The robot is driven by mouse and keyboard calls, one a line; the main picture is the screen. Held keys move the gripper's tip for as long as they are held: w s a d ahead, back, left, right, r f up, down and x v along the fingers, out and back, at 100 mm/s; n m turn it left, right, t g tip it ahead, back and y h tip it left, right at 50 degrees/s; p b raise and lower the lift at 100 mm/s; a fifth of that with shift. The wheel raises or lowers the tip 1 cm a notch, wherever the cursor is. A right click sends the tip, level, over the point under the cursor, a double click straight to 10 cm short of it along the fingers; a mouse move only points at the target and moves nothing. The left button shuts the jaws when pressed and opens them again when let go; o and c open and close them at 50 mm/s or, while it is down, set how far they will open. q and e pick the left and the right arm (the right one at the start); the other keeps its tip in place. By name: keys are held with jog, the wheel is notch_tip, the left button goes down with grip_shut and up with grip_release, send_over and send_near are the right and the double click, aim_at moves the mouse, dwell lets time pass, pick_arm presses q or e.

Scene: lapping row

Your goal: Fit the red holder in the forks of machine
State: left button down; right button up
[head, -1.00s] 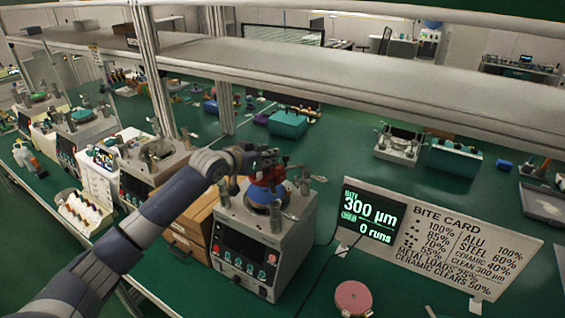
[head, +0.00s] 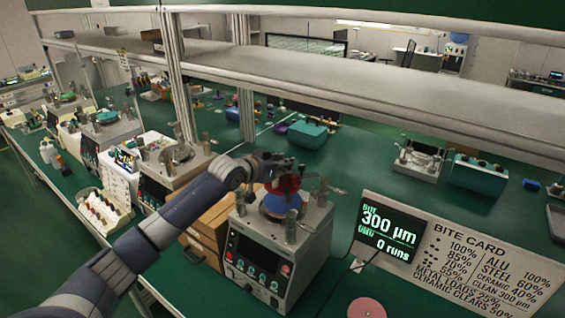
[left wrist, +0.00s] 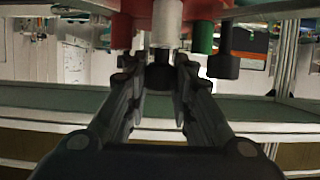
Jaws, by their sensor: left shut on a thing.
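The red holder (head: 287,184) is above the top of the machine (head: 262,252), over a blue round part (head: 282,204) and among the upright metal posts of the machine. My left gripper (head: 272,165) is shut on the holder from above and behind. In the left wrist view the red holder (left wrist: 140,12) fills the top edge, with white, green and dark cylinders hanging under it. The left fingers (left wrist: 160,75) close around a dark stub there. Whether the holder touches the forks cannot be told. My right gripper is not in view.
A sign reading 300 µm (head: 388,230) and a bite card (head: 485,265) stand right of the machine. A pink disc (head: 366,308) lies in front. Wooden drawers (head: 205,225) and more machines (head: 165,168) are to the left. A shelf (head: 330,70) runs above the bench.

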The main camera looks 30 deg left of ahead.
aim_at(283, 180)
pick_arm(q)
jog(key=shift+f, duration=0.5)
jog(key=shift+f+b, duration=0.65)
jog(key=shift+f, duration=0.75)
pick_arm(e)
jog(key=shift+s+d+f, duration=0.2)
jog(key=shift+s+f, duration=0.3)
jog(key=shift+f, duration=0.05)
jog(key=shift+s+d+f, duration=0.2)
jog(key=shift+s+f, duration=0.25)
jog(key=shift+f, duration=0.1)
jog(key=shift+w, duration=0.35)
pick_arm(q)
jog(key=shift+r, duration=0.1)
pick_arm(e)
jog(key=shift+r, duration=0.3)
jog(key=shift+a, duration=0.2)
pick_arm(q)
jog(key=shift+p, duration=0.5)
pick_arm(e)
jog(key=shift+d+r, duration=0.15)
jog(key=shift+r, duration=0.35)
pick_arm(q)
jog(key=shift+f+b, duration=0.65)
jog(key=shift+f, duration=0.55)
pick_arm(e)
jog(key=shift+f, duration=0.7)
